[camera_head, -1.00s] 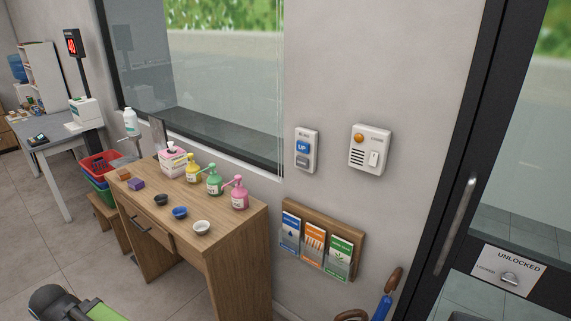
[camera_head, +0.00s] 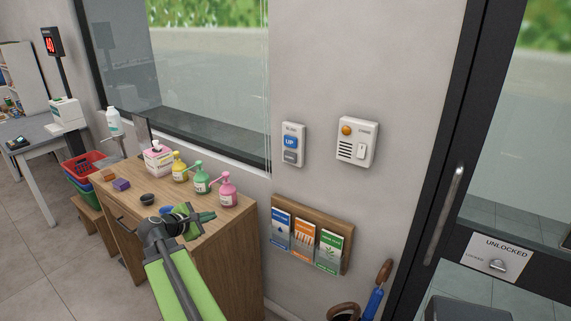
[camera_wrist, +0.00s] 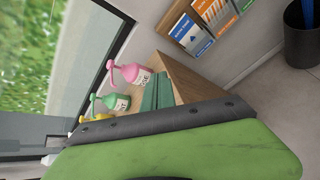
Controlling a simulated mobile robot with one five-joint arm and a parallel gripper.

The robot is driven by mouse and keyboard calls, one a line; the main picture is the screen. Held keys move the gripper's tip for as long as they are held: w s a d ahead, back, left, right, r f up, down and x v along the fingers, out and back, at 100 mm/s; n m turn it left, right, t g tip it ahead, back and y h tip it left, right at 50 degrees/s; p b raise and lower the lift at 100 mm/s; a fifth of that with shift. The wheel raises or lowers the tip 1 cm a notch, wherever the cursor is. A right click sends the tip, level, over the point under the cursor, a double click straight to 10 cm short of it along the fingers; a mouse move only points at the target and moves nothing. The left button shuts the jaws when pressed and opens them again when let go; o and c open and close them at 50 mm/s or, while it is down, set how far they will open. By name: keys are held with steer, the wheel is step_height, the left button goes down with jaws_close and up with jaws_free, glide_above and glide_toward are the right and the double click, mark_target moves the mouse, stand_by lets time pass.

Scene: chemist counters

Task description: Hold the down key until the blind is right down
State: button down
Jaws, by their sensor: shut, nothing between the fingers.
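The white blind switch plate (camera_head: 292,132) is on the wall right of the window. It has a blue UP key (camera_head: 291,142) and a grey key (camera_head: 290,157) below it, whose label is too small to read. The window (camera_head: 205,80) shows clear glass in the visible part, with thin vertical cords (camera_head: 267,80) at its right edge; its top is out of frame. My gripper (camera_head: 208,216) is shut and empty over the wooden desk, below and left of the plate, touching neither key. Its fingers show in the wrist view (camera_wrist: 158,92).
Pink (camera_head: 227,190), green (camera_head: 202,180) and yellow pump bottles stand just behind my gripper on the desk (camera_head: 235,225). A leaflet rack (camera_head: 308,235) hangs below the plate. An intercom-like box (camera_head: 357,142) is to its right. Umbrellas (camera_head: 376,295) stand by the door.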

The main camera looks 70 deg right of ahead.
mark_target(289, 158)
steer(key=s+d+r+n+g+h, duration=0.2)
steer(key=s+d+r+n+h, duration=0.2)
steer(key=s+d+r+n, duration=0.3)
steer(key=s+d+r, duration=0.3)
steer(key=s+d, duration=0.3)
steer(key=d, duration=0.1)
steer(key=shift+g+h, duration=0.4)
steer(key=shift+s+d+r, duration=0.1)
steer(key=shift+d, duration=0.05)
steer(key=x, duration=1.4)
